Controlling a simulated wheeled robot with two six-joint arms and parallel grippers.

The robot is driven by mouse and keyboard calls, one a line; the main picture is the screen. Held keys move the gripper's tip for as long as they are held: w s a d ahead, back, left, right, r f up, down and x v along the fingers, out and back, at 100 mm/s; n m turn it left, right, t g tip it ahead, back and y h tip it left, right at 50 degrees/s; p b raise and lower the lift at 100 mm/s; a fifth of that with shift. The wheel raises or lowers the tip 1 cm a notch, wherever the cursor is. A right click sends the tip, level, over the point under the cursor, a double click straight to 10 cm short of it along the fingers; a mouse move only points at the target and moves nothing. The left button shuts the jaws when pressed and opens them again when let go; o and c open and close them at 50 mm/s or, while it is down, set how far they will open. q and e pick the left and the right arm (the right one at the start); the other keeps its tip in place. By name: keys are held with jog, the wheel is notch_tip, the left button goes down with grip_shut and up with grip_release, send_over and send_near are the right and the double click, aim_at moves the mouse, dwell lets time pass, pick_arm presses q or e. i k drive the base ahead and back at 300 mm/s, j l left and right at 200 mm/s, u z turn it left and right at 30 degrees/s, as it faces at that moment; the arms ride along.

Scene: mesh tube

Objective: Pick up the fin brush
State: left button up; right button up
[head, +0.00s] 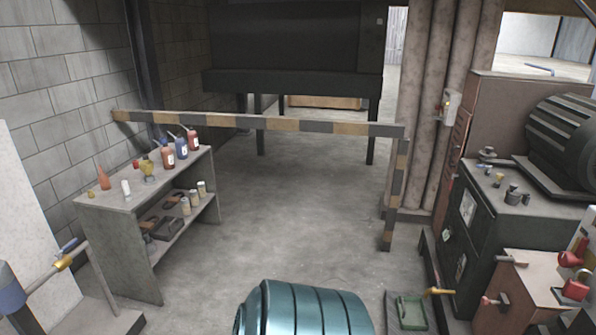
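A grey shelf bench (130,207) stands at the left by the block wall. Its lower shelf holds several small dark and brown items that look like brushes (150,223), next to some small cans (186,206). They are too small to tell which, if any, is the fin brush. Neither of my grippers shows in the head view.
A striped barrier (285,124) crosses behind. A teal ribbed drum-like shape (305,308) fills the bottom middle. Dark cabinets (490,235) stand right. The middle floor is clear.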

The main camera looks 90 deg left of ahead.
aim_at(128, 196)
jog(key=u, duration=3.9)
